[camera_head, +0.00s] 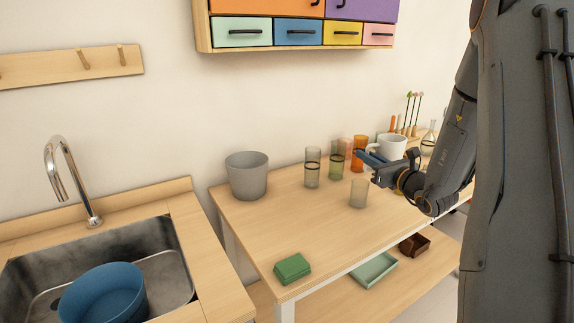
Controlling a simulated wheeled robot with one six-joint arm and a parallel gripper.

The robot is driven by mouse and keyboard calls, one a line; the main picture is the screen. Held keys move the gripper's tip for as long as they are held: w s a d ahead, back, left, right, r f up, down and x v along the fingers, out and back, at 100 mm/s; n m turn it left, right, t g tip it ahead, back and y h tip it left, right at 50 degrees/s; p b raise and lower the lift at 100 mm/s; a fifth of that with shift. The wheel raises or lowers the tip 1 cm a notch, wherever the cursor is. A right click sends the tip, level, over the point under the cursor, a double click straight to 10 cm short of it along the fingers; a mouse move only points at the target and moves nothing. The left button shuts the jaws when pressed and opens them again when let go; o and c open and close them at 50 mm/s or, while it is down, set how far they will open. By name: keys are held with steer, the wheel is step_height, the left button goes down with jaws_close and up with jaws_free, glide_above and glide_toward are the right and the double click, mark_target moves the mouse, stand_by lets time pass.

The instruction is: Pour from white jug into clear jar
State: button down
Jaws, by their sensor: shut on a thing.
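The white jug (392,146) is held at the far side of my gripper (371,164), toward the right of the wooden table. My gripper appears shut on it, but the fingers partly hide the jug's lower part and the exact grip. The jug looks about upright. A clear jar (358,193) stands upright on the table, just below and left of my gripper and apart from it. I cannot see what is inside the jug or the jar.
Clear banded glasses (312,168) and an orange glass (359,150) stand behind the jar. A grey bucket (246,175) is at the table's left, a green box (292,268) at its front. The sink (165,279) holds a blue bowl (103,296). The table's middle is clear.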

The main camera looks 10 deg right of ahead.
steer(key=s+a+n+g+y+p, duration=0.1)
steer(key=s+a+n+y+p, duration=0.15)
steer(key=a, duration=0.55)
steer(key=s+a+n+g+y+p, duration=0.1)
steer(key=s+a+y, duration=0.15)
steer(key=a, duration=0.65)
steer(key=w+d+r+m+t+p, duration=0.1)
steer(key=d+r+m+p, duration=0.3)
steer(key=m, duration=0.4)
steer(key=shift+w+d+r+t+p, duration=0.3)
steer(key=shift+w+r+p, duration=0.1)
steer(key=shift+r+p, duration=0.4)
steer(key=shift+d+r+m, duration=0.15)
steer(key=shift+m, duration=0.6)
steer(key=shift+w+d+m+t+p, duration=0.15)
steer(key=shift+d+m+p, duration=0.1)
steer(key=shift+m, duration=0.35)
steer(key=shift+w+d+m+t+p, duration=0.15)
steer(key=shift+d+m, duration=0.1)
steer(key=shift+m, duration=0.35)
stand_by(2.8)
